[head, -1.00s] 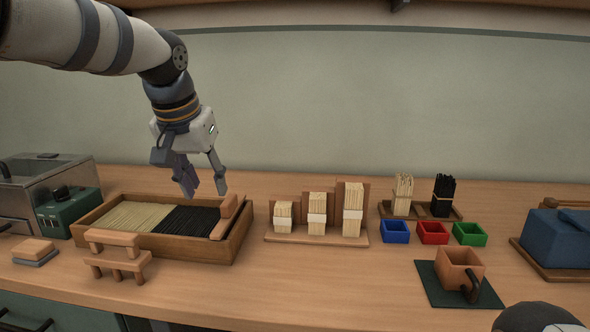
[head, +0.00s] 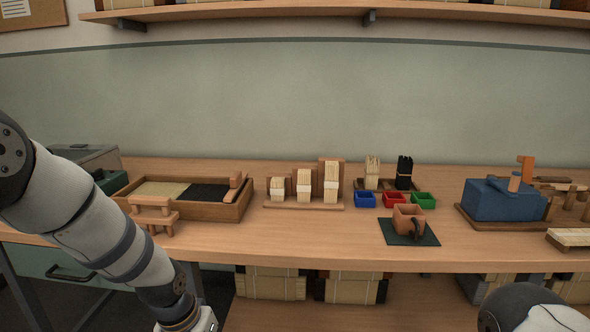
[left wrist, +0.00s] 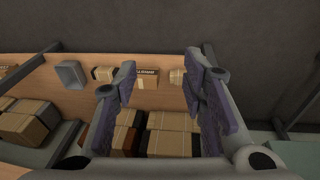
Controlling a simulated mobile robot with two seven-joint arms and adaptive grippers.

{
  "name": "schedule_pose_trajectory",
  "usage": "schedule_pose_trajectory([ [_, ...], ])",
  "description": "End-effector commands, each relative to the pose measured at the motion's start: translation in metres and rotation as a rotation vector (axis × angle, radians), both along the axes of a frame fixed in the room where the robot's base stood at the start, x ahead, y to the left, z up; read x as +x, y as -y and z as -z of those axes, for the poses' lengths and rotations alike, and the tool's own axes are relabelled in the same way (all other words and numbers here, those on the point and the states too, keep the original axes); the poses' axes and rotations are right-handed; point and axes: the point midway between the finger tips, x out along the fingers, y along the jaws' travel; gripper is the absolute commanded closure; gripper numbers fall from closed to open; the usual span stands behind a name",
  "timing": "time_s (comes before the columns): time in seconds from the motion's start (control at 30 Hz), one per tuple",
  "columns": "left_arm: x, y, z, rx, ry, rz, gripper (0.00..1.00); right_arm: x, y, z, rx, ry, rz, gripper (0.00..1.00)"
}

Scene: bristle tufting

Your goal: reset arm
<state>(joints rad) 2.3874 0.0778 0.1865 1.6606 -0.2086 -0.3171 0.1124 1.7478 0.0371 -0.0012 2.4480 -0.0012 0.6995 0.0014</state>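My left arm (head: 100,225) comes in from the left of the head view and hangs down in front of the table. Its gripper is cut off by the bottom edge there. In the left wrist view my left gripper (left wrist: 165,100) is open, with its two fingers apart and nothing between them. It is below the tabletop, facing shelves with wrapped bundles. Part of my right arm (head: 535,312) shows at the bottom right of the head view; its gripper is out of view.
Wrapped bundles (head: 350,290) lie below. A shelf (head: 300,12) runs above.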

Motion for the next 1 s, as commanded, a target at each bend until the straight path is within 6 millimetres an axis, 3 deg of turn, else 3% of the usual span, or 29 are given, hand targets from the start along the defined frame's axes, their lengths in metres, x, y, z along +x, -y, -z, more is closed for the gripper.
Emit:
schedule_pose_trajectory([
  [0.03, -0.041, -0.002, 0.029, -0.005, -0.050, -0.010, 0.62, 0.005, 0.000, -0.005, 0.000, 0.016, 0.000, 0.60],
  [0.1, -0.099, -0.007, 0.067, -0.008, -0.106, -0.030, 0.62, 0.009, 0.000, -0.009, 0.000, 0.029, 0.000, 0.60],
  [0.17, -0.154, -0.013, 0.090, -0.002, -0.155, -0.052, 0.62, 0.012, 0.000, -0.013, 0.000, 0.041, 0.001, 0.60],
  [0.2, -0.191, -0.019, 0.101, 0.008, -0.186, -0.065, 0.62, 0.014, 0.000, -0.015, 0.000, 0.050, 0.001, 0.60],
  [0.3, -0.279, -0.035, 0.112, 0.046, -0.256, -0.096, 0.62, 0.020, 0.000, -0.020, 0.000, 0.069, 0.002, 0.60],
  [0.43, -0.360, -0.054, 0.103, 0.101, -0.317, -0.116, 0.62, 0.024, 0.000, -0.025, 0.000, 0.085, 0.002, 0.60],
  [0.5, -0.384, -0.061, 0.097, 0.123, -0.335, -0.120, 0.62, 0.026, 0.000, -0.026, 0.000, 0.089, 0.002, 0.60],
  [0.6, -0.398, -0.065, 0.092, 0.136, -0.345, -0.119, 0.62, 0.026, 0.000, -0.026, 0.000, 0.090, 0.002, 0.60],
  [1.0, -0.398, -0.065, 0.093, 0.137, -0.345, -0.120, 0.62, 0.025, 0.000, -0.025, 0.000, 0.087, 0.003, 0.60],
])
